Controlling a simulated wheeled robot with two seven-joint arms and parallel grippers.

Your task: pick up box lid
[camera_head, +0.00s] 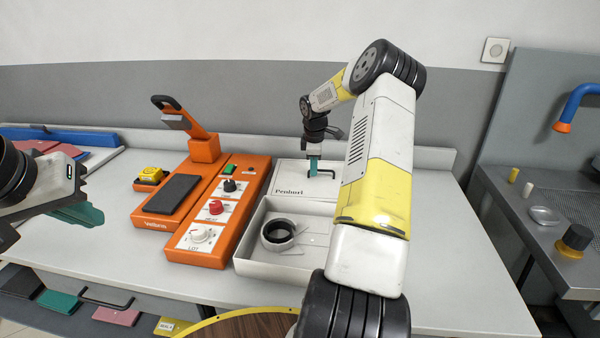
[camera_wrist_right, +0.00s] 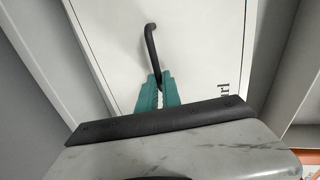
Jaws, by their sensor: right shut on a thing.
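The white box lid (camera_head: 290,198) with printed lettering lies behind the open white box (camera_head: 250,262); I cannot tell whether it touches the table. A black handle (camera_head: 324,172) stands on the lid. My right gripper (camera_head: 313,166) points down with its teal fingers shut on this handle. In the right wrist view the gripper (camera_wrist_right: 157,93) closes around the dark handle (camera_wrist_right: 151,45) above the white lid (camera_wrist_right: 110,35). My right arm hides the lid's right part. My left gripper (camera_head: 82,214) is at the left, away from the lid; its finger gap is not clear.
A roll of tape (camera_head: 278,234) lies in the open box. An orange press (camera_head: 165,198) and an orange control unit (camera_head: 215,215) stand left of it. A metal workbench (camera_head: 530,225) is at the right. The table's left front is clear.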

